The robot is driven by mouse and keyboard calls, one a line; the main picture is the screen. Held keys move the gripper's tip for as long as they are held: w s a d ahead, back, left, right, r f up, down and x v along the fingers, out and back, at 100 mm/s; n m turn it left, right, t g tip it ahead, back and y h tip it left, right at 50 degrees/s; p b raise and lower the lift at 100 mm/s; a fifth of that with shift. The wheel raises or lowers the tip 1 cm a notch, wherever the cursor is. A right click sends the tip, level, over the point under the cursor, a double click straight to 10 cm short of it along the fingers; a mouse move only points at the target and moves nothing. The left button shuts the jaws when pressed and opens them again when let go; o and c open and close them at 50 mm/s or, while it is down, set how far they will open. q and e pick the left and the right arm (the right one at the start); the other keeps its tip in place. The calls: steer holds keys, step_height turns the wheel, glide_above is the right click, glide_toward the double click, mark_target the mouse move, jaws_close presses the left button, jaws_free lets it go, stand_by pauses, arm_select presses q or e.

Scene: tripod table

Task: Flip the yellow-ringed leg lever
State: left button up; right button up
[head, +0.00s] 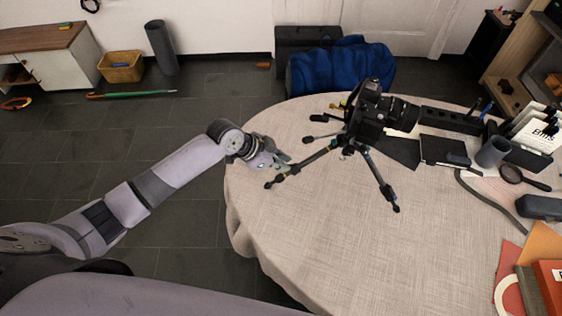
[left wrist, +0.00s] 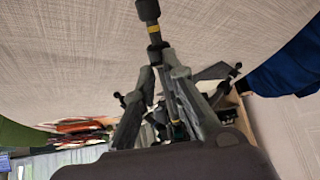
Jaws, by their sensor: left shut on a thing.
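A black tripod (head: 375,170) with a camera (head: 368,112) on top stands on the round cloth-covered table (head: 290,235). One leg (head: 313,160) points left, and my left gripper (head: 284,164) is at its lower part. In the left wrist view, a leg with a yellow ring (left wrist: 154,29) near its dark foot (left wrist: 148,10) runs between the fingers of my left gripper (left wrist: 166,72). The fingers are shut on it. The lever itself cannot be told apart from the leg and fingers. My right gripper is not in view.
Another leg (head: 382,185) reaches toward the front right. A dark mug (head: 492,152), a magnifier (head: 511,173) and books (head: 550,285) lie on the right of the table. A blue bag (head: 340,70) is behind it. The front left of the table is clear.

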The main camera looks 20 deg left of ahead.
arm_select(q)
steer(key=shift+w+d+r+p, duration=0.15)
steer(key=shift+d+r+p, duration=0.1)
steer(key=shift+r+p, duration=0.1)
steer(key=shift+f, duration=0.15)
jaws_close()
steer(key=shift+d, duration=0.25)
steer(key=shift+o, duration=1.2)
jaws_free()
steer(key=shift+d, duration=0.1)
steer(key=shift+a+r, duration=0.2)
